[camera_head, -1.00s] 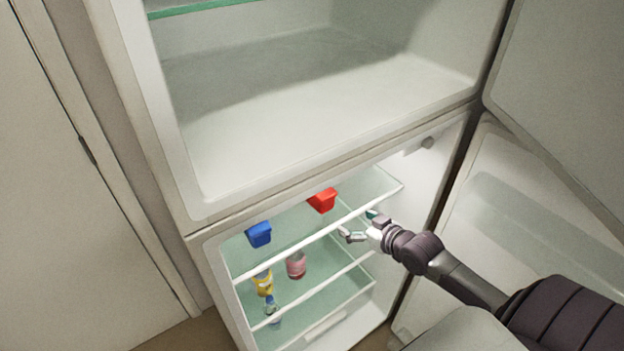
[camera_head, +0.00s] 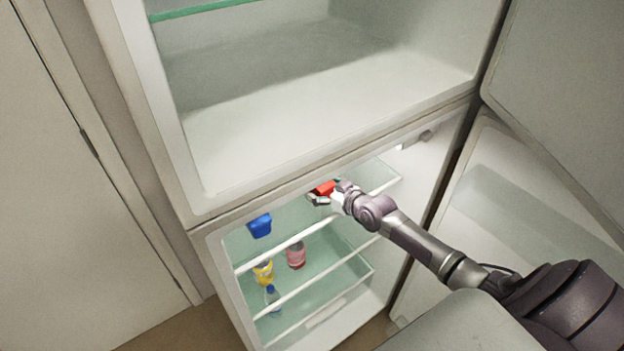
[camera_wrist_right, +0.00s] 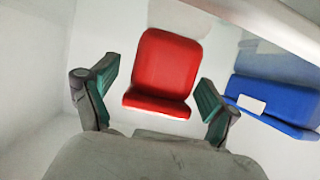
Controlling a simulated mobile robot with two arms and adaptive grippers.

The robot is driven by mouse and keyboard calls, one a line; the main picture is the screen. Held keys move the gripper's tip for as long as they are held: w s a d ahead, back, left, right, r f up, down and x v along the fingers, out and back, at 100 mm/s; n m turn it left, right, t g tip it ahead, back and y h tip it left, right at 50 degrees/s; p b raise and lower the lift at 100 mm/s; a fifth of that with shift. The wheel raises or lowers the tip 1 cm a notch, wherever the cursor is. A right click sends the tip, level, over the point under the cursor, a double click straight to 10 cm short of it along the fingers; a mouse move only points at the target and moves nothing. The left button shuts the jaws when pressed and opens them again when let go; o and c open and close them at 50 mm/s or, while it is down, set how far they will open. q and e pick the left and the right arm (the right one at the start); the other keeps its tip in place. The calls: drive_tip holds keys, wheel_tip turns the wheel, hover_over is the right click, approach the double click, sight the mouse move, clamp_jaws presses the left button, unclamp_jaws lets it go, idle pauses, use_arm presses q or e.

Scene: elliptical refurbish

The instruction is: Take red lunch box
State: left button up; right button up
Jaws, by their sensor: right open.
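The red lunch box (camera_head: 325,187) is on the top shelf of the lower fridge compartment, partly hidden by my right gripper (camera_head: 324,194) in the head view. In the right wrist view, the red lunch box (camera_wrist_right: 165,72) lies ahead, between the two fingers. My right gripper (camera_wrist_right: 152,100) is open, with green-padded fingers spread to either side of the box's near end. Whether the fingers touch it cannot be told. My left gripper is not in view.
A blue box (camera_head: 260,225) stands left on the same shelf and shows in the wrist view (camera_wrist_right: 275,100). Yellow (camera_head: 263,272) and pink (camera_head: 296,255) containers and a blue bottle (camera_head: 272,298) are below. The upper compartment (camera_head: 310,110) is empty. The open fridge door (camera_head: 530,210) is at right.

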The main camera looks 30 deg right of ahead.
drive_tip(key=shift+x, duration=1.15)
drive_tip(key=shift+s, duration=0.1)
drive_tip(key=shift+s, duration=0.1)
drive_tip(key=c, duration=1.5)
drive_tip(key=shift+r, duration=0.15)
